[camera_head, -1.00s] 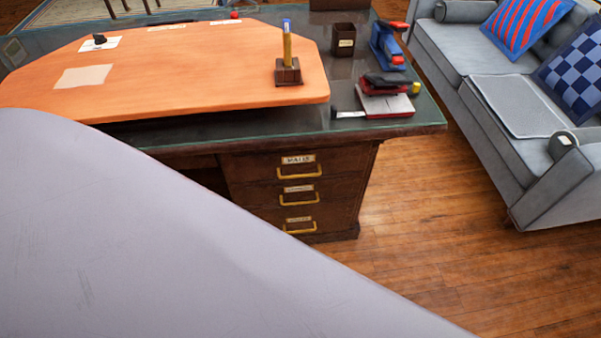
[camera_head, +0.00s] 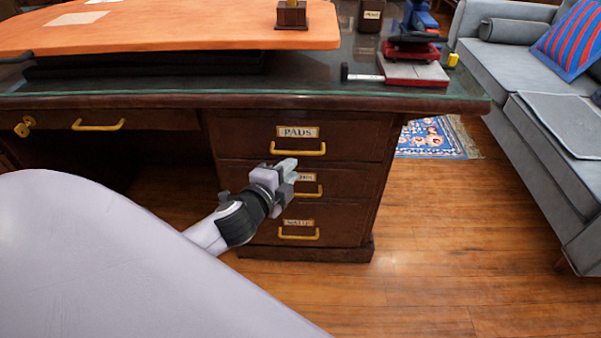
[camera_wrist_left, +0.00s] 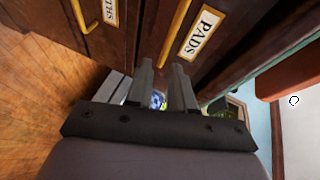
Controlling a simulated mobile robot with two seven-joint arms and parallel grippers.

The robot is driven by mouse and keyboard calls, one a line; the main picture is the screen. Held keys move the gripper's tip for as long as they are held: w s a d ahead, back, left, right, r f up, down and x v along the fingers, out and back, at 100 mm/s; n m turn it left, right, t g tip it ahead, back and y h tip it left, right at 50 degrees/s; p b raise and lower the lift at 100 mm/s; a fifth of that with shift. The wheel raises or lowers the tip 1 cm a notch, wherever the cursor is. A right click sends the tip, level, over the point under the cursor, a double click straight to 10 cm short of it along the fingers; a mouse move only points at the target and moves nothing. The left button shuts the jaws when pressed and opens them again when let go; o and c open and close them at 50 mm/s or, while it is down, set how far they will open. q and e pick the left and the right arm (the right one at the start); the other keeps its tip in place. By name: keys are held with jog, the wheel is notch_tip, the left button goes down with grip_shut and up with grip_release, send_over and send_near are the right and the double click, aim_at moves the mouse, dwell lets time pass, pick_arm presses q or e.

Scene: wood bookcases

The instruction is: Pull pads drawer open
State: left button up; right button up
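The pads drawer (camera_head: 240,135) is the top one in the dark wood desk's drawer stack. It is shut, with a PADS label (camera_head: 298,132) and a brass handle (camera_head: 298,150) below it. My left gripper (camera_head: 288,168) is just below this handle, in front of the middle drawer's top edge, and partly hides that drawer's label. In the left wrist view, my two fingers (camera_wrist_left: 162,66) stand apart with nothing held between them. The PADS label (camera_wrist_left: 200,33) and the handle (camera_wrist_left: 175,34) are ahead of the fingertips, apart from them. My right gripper is not in view.
The middle drawer handle (camera_head: 312,190) and bottom drawer handle (camera_head: 298,232) lie below. The glass desk top (camera_head: 250,92) overhangs the drawers. A wider drawer (camera_head: 150,118) is at left. A grey sofa (camera_head: 530,110) is at right, with open wood floor (camera_head: 440,220) between.

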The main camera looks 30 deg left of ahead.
aim_at(299, 154)
pick_arm(q)
jog(key=shift+w+a+m+t+y+b, duration=0.3)
jog(key=shift+w+a+m+b, duration=0.3)
jog(key=shift+w, duration=0.4)
jog(key=shift+b+x, duration=0.8)
jog(key=shift+x, duration=2.4)
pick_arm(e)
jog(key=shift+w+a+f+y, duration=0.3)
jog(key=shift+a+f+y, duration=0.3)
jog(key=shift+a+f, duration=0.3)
pick_arm(q)
grip_shut()
